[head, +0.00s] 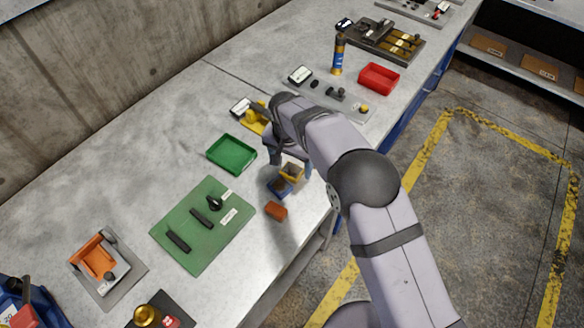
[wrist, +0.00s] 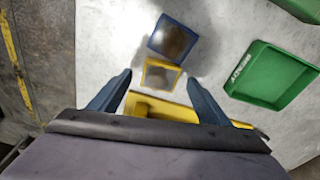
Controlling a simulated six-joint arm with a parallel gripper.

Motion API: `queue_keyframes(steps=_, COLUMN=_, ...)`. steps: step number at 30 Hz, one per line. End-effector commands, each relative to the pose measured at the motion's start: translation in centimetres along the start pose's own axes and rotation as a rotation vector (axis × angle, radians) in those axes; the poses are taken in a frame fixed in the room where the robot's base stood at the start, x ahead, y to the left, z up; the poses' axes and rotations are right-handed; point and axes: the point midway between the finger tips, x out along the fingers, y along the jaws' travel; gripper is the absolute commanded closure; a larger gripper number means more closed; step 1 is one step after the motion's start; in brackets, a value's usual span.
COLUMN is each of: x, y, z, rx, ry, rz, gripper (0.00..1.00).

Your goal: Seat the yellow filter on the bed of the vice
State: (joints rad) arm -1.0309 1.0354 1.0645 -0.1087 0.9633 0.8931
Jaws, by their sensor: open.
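The yellow filter (head: 291,173), a small square yellow frame with a brownish centre, is near the front edge of the bench. It also shows in the wrist view (wrist: 160,75), just ahead of the fingertips. My gripper (head: 291,165) is open, with its two fingers apart on either side of the filter; in the wrist view my gripper (wrist: 157,86) holds nothing. Whether the fingers are level with the filter is unclear. A yellow device (head: 252,120), partly hidden by my arm, and an orange block-like fixture (head: 97,259) on a grey plate are in view; I cannot tell which is the vice.
A blue-framed filter (head: 279,188) lies beside the yellow one. An orange block (head: 276,211) is near the front edge. A green tray (head: 232,154) and a green mat (head: 200,238) with dark tools are to the left. A red tray (head: 379,78) is farther right. The back-left bench is clear.

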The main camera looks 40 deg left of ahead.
Motion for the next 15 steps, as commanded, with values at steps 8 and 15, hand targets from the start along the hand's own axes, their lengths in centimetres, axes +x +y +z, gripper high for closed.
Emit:
queue_keyframes(steps=8, x=1.39, y=0.0, z=0.0, rx=0.0, ry=0.001, rz=0.0, gripper=0.29)
queue_keyframes(steps=15, x=1.38, y=0.0, z=0.01, rx=0.0, ry=0.001, rz=0.0, gripper=0.51)
